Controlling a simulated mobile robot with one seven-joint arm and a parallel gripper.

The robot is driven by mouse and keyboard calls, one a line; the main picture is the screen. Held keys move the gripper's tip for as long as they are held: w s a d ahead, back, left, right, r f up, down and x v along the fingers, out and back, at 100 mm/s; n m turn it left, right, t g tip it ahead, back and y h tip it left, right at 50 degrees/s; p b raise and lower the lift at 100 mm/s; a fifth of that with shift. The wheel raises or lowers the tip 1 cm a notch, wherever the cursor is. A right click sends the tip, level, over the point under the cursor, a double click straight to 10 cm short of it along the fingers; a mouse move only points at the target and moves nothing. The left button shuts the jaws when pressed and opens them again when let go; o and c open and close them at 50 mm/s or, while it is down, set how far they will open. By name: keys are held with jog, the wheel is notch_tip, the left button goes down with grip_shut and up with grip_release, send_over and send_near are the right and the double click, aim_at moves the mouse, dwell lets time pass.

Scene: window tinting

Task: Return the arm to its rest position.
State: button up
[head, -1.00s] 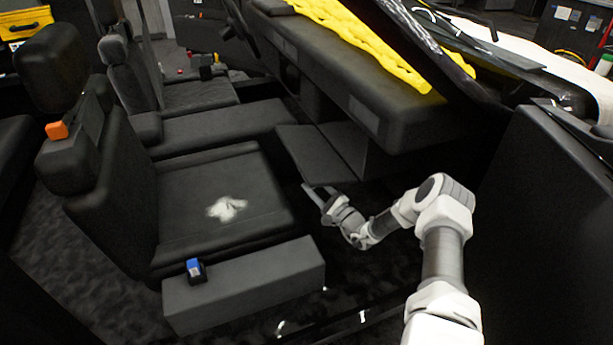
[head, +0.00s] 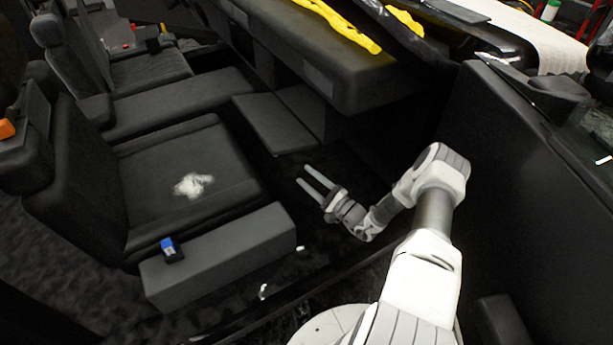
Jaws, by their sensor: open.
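My gripper (head: 309,179) is in the head view, inside the car's front footwell area, right of the front seat. Its two grey fingers are apart and nothing is between them. They point up and left toward the opened black panel (head: 274,124) below the dashboard, apart from it in the picture. My white and grey arm reaches in from the bottom right, with its elbow bent in front of the dark door.
The black front seat (head: 150,200) has a white patch (head: 193,185) on its cushion. A blue-topped item (head: 171,248) sits on the box-like sill (head: 220,257). The dashboard (head: 310,60) carries yellow cloth (head: 345,27). The dark door (head: 540,190) stands close on the right.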

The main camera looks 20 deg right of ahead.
jog(key=s+a+r+n+g, duration=0.4)
jog(key=a+r+n+g, duration=0.15)
jog(key=r, duration=0.25)
jog(key=s+a+r+n+g+y, duration=0.1)
jog(key=s+a+r+n+g, duration=0.4)
jog(key=r, duration=0.4)
jog(key=s+a+r+n+g, duration=0.3)
jog(key=a+r+n+g, duration=0.15)
jog(key=r+g, duration=0.3)
jog(key=s+d+r+n+t+h, duration=0.25)
jog(key=s+r+h, duration=0.4)
jog(key=s, duration=0.35)
jog(key=s+d+r+n+t+h, duration=0.1)
jog(key=s+d+r+t+h, duration=0.3)
jog(key=s+r, duration=0.45)
notch_tip(320, 180, up, 20)
jog(key=s+a+p, duration=0.1)
jog(key=p, duration=1.9)
jog(key=shift+s+f+h+p, duration=0.25)
jog(key=shift+s+h+p, duration=0.05)
jog(key=shift+s+h, duration=0.05)
jog(key=shift+s+a+m+g, duration=0.1)
jog(key=shift+a+m+g, duration=0.05)
jog(key=shift+m+g, duration=0.1)
